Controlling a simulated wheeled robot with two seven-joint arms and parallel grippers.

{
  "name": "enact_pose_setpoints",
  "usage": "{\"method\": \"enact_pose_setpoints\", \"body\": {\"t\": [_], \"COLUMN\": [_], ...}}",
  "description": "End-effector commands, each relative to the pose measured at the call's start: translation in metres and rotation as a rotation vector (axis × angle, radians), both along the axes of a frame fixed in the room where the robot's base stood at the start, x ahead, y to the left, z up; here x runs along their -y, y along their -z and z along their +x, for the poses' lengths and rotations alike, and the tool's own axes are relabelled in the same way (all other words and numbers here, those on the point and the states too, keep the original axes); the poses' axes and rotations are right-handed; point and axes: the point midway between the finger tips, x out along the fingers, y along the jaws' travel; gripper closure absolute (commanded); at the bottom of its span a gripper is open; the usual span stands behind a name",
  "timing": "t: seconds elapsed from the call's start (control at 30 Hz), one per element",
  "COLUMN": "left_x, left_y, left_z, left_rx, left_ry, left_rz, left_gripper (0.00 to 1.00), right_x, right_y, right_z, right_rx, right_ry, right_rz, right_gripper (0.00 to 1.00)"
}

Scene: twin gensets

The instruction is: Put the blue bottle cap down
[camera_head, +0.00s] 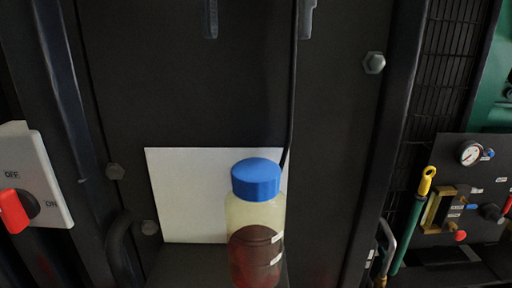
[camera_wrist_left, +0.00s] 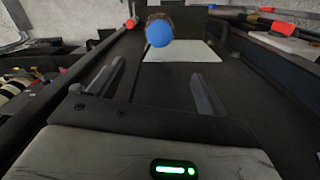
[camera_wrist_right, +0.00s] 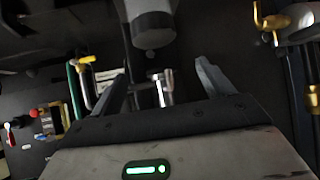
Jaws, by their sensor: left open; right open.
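The blue bottle cap (camera_head: 256,179) sits on top of an upright clear bottle (camera_head: 256,238) with dark red liquid in its lower part. The cap also shows in the left wrist view (camera_wrist_left: 159,33), beyond the fingertips. My left gripper (camera_head: 258,20) shows only as two fingertips at the top edge of the head view. It is open, empty and apart from the cap; its fingers also show in the left wrist view (camera_wrist_left: 155,78). My right gripper (camera_wrist_right: 160,85) is open and seen only in the right wrist view, with nothing clearly held.
A white sheet (camera_head: 186,195) lies behind the bottle on the dark surface. A switch box with a red knob (camera_head: 14,210) is at the left. A gauge (camera_head: 470,153) and a green tool with a yellow end (camera_head: 413,222) are at the right. Pipework (camera_wrist_right: 275,22) surrounds my right gripper.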

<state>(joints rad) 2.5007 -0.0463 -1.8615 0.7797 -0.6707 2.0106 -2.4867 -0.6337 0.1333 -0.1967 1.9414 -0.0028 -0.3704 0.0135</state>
Motion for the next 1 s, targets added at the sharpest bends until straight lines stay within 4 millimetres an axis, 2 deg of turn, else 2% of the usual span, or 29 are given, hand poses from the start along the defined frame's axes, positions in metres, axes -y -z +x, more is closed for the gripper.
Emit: {"method": "enact_pose_setpoints", "body": {"t": [0.17, 0.3, 0.47, 0.5, 0.63, 0.9, 1.0], "left_x": [0.0, -0.001, 0.0, 0.0, 0.0, -0.001, -0.001], "left_y": [0.016, 0.026, 0.056, 0.068, 0.092, 0.11, 0.123], "left_z": [0.0, 0.0, 0.0, 0.0, 0.0, -0.001, -0.002], "left_rx": [-0.018, -0.004, -0.006, -0.005, -0.001, 0.002, 0.0], "left_ry": [0.006, 0.003, 0.005, 0.004, 0.0, -0.002, 0.0], "left_rz": [0.004, -0.005, -0.005, -0.003, -0.003, -0.001, 0.0], "left_gripper": [0.23, 0.23, 0.23, 0.23, 0.23, 0.23, 0.23], "right_x": [0.0, 0.0, -0.001, -0.001, -0.002, -0.007, -0.007], "right_y": [0.007, 0.009, 0.008, 0.015, 0.019, 0.011, 0.012], "right_z": [-0.011, -0.013, -0.012, -0.011, -0.009, -0.004, -0.004], "right_rx": [-0.028, -0.034, -0.031, -0.03, -0.026, -0.004, -0.005], "right_ry": [0.0, -0.001, -0.001, 0.0, -0.002, -0.009, -0.01], "right_rz": [0.0, -0.001, -0.001, 0.0, 0.004, 0.015, 0.014], "right_gripper": [0.2, 0.2, 0.2, 0.2, 0.2, 0.2, 0.2]}}
